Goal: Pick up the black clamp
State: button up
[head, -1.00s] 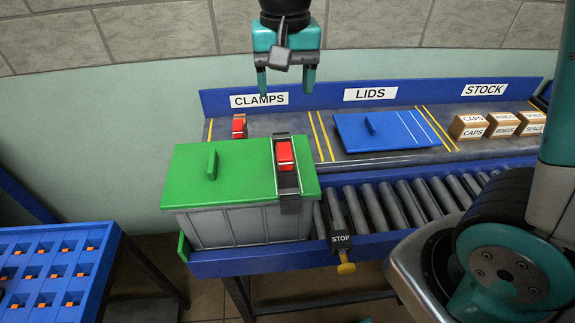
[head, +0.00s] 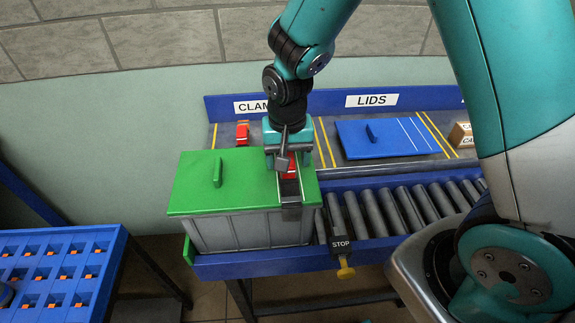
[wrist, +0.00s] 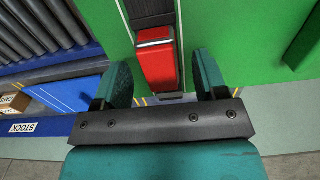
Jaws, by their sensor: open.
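The black clamp (head: 291,210) is a black strap with a red block, hooked over the right side of the green lid (head: 195,190) on the grey bin (head: 235,230). In the wrist view the red block (wrist: 157,62) shows between the fingers, with the black strap (wrist: 150,12) above it. My gripper (head: 288,170) is over the clamp, pointing down, and partly hides the red block. In the wrist view my gripper (wrist: 162,72) is open, with a gap on each side of the block. Whether the fingers reach down beside it I cannot tell.
A red clamp (head: 242,132) lies behind the bin in the clamps bay. A blue lid (head: 365,148) lies on the shelf to the right. Rollers (head: 400,205) run right of the bin, with a stop lever (head: 343,247) in front. A blue tray (head: 50,262) stands at lower left.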

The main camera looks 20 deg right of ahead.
jog(key=shift+f, duration=0.85)
jog(key=c, duration=1.1)
